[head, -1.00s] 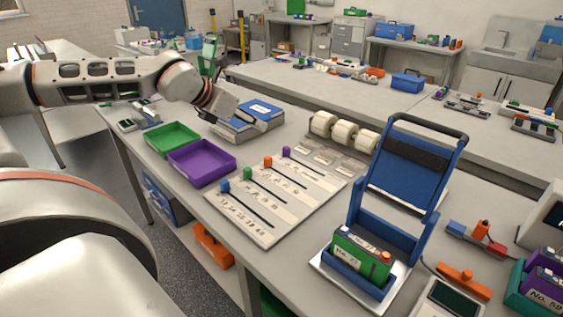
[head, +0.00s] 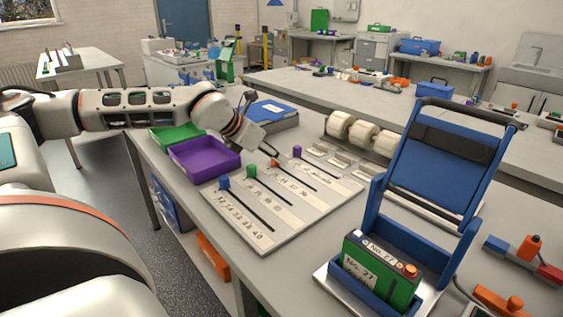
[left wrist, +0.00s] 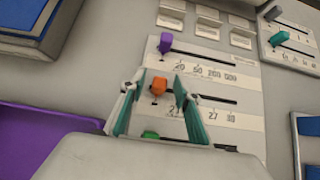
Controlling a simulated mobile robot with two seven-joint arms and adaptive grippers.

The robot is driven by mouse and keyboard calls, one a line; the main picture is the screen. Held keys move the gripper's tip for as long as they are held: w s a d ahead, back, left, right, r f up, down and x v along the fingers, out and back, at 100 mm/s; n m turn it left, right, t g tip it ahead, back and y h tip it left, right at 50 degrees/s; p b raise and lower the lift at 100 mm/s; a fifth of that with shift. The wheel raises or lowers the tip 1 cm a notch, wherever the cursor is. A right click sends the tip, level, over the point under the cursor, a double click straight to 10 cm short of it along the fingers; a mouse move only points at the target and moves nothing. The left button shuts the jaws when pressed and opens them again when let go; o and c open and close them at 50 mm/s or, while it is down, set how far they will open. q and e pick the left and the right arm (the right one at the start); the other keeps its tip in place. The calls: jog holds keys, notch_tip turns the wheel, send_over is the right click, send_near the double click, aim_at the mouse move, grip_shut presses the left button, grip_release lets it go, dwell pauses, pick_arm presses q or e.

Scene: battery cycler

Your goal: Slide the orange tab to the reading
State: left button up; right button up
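The orange tab (head: 274,163) stands at the left end of its dark slot on the white slider board (head: 262,241). My left gripper (head: 265,150) is just above and beside it in the head view. In the left wrist view the orange tab (left wrist: 158,86) shows between the two teal fingertips of my open left gripper (left wrist: 156,92), one finger on each side. I cannot tell whether either finger touches it. The printed scale below its slot shows 21, 27 and 30, with the middle partly hidden by a finger. My right gripper is not in view.
Purple (head: 297,151), green (head: 251,172) and blue (head: 224,184) tabs stand on neighbouring slots. Purple (head: 202,178) and green (head: 165,140) trays lie left of the board. A green battery marked No. 27 (head: 357,268) sits in the blue holder (head: 428,243) at right.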

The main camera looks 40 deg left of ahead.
pick_arm(q)
jog(key=shift+w+f, duration=0.35)
jog(key=shift+f, duration=0.15)
jog(key=shift+r, duration=0.2)
